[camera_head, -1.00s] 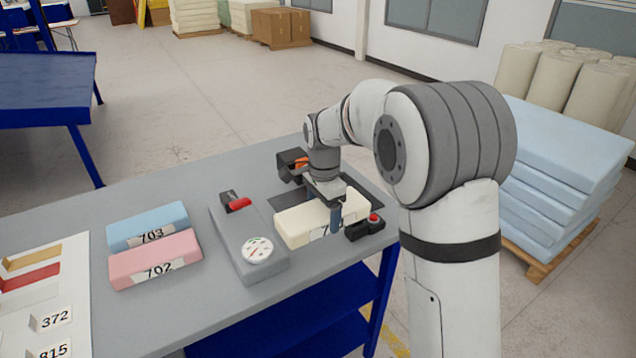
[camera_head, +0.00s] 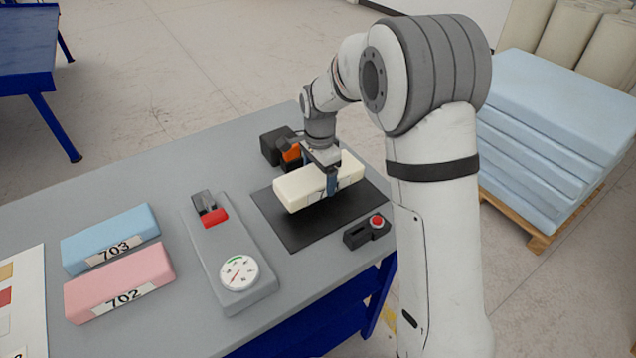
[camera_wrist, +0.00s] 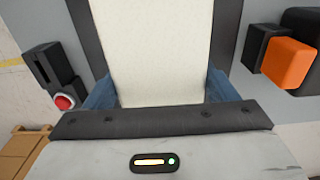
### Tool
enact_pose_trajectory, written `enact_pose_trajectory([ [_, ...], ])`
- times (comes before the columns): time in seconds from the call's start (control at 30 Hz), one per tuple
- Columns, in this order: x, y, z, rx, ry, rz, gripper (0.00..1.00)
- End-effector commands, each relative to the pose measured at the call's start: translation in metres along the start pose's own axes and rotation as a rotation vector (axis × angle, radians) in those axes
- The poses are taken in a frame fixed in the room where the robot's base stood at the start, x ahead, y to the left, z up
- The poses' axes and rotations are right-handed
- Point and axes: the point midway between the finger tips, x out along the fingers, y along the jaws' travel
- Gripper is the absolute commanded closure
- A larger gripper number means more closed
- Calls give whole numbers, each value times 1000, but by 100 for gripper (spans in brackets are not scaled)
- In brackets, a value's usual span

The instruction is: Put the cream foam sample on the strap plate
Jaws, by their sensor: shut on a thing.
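The cream foam sample (camera_head: 292,188) is a pale block between the fingers of my gripper (camera_head: 329,180). My gripper points down, with one blue finger on the block's near side. In the wrist view the foam (camera_wrist: 150,45) runs between the two blue fingers. A flat dark plate (camera_head: 310,232), which looks like the strap plate, lies below the block on the grey table. The block appears over the back part of this plate, whose front part is bare. I cannot tell whether the block touches it.
A black and orange device (camera_head: 291,153) stands behind the plate. A box with a red button (camera_head: 367,231) sits at its front right. A grey gauge unit (camera_head: 235,260) stands left, then the pink block 702 (camera_head: 118,282) and blue block 703 (camera_head: 110,238).

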Motion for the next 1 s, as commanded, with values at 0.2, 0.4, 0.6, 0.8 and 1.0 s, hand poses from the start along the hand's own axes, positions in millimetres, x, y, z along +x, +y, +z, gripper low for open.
enact_pose_trajectory([
  [0.2, 21, 0, 0, 1, 0, 2, 42],
  [0.4, 40, 0, -2, 3, 1, -2, 42],
  [0.6, 40, 0, -2, 4, 1, -2, 42],
  [0.8, 42, 0, -2, 5, 1, -2, 13],
  [1.0, 42, 0, -3, 5, 1, -2, 0],
])
